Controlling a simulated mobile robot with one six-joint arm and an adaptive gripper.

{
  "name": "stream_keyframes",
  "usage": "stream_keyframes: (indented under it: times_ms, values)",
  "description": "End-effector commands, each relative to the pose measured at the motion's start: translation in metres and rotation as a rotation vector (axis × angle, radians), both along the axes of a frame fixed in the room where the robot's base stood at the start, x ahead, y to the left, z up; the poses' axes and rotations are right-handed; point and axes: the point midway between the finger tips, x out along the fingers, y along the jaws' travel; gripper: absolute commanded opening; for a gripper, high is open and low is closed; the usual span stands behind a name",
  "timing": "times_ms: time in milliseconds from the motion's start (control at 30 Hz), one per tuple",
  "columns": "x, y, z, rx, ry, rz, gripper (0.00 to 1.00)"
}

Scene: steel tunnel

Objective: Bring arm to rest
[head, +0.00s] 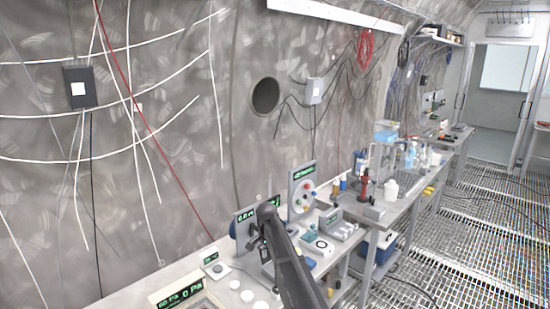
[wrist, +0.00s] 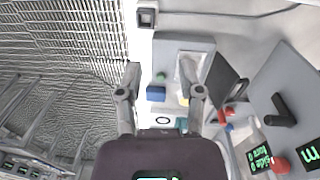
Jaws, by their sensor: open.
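My arm (head: 290,262) reaches up from the bottom of the head view over the near bench. In that view my gripper is largely hidden behind the arm's dark end. In the wrist view my gripper (wrist: 163,84) shows two grey fingers spread wide apart. It is open, with nothing held between the fingers. Beyond the gap, a small blue block (wrist: 156,93) and a white tray-like item (wrist: 190,70) lie on the bench. I cannot tell the height above them.
The bench (head: 125,297) runs along the curved wall, with a green-lit display box (head: 180,293) at the front. A dial panel (head: 302,190) stands close beyond the arm. A second bench (head: 385,212) holds bottles and a red stand. Grated floor (head: 470,245) is open at right.

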Motion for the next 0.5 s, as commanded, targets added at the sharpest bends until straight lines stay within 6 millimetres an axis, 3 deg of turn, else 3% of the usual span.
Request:
stream_keyframes:
  times_ms: [267,500]
  values:
    - [-0.062,-0.048,-0.020,0.014,-0.001,0.114,0.48]
    - [-0.149,-0.107,-0.044,0.032,-0.006,0.288,0.48]
